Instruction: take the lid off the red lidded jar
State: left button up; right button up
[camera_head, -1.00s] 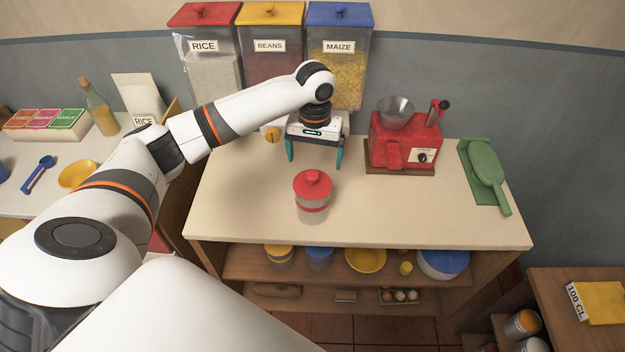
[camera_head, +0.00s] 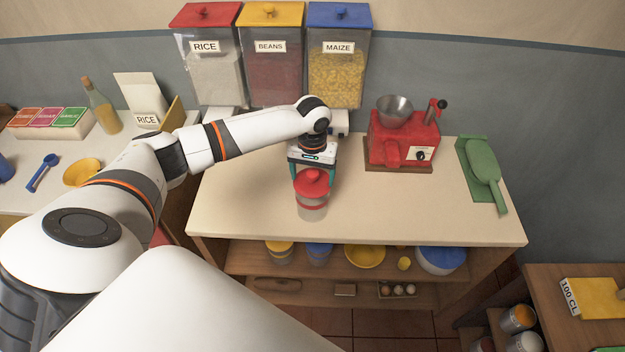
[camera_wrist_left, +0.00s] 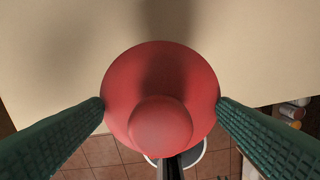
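The red lidded jar (camera_head: 312,208) stands upright near the front of the counter, with a pale body and a red band. Its red lid (camera_head: 313,183) with a round knob is on top; the lid also fills the middle of the left wrist view (camera_wrist_left: 160,70). My left gripper (camera_wrist_left: 161,104) is open, with one green finger at each side of the lid. I cannot tell whether the fingers touch it. My right gripper is not in view.
A red grinder (camera_head: 403,140) and a green scoop on a board (camera_head: 484,168) stand to the right on the counter (camera_head: 420,210). Rice, beans and maize bins (camera_head: 272,75) line the wall behind. The counter's front edge is close to the jar.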

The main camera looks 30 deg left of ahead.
pick_arm(q)
jog(key=shift+s+f, duration=0.1)
jog(key=shift+s, duration=0.1)
jog(key=c, duration=1.5)
